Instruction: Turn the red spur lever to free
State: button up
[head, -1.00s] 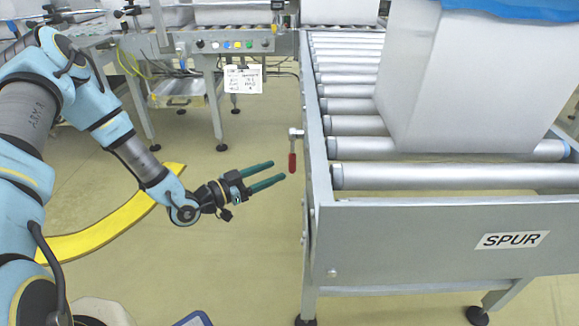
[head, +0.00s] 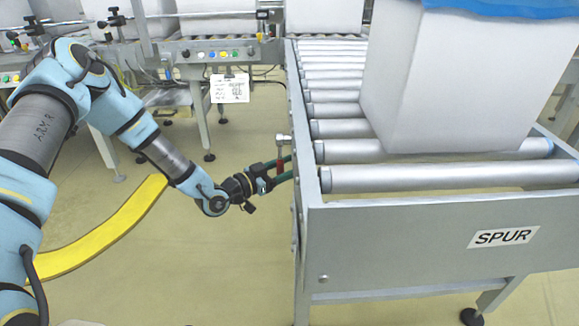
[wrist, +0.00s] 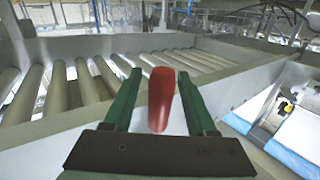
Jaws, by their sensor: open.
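The red spur lever (head: 279,155) hangs from a metal pivot on the left side of the spur conveyor (head: 420,235). In the wrist view the red lever handle (wrist: 161,100) stands between the two green fingers. My gripper (head: 284,167) is open at the conveyor's left side, with one finger on each side of the handle. In the wrist view my gripper (wrist: 160,78) shows gaps between handle and fingers. The head view partly hides the handle behind or among the fingers, so contact there cannot be told.
A large white lined box (head: 440,80) with a blue top stands on the conveyor rollers (head: 420,178). A control panel with coloured buttons (head: 222,53) and a hanging paper sheet (head: 230,88) are behind. A yellow curved floor strip (head: 100,240) lies at left. The floor around it is clear.

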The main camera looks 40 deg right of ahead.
grip_shut()
dwell(1.3)
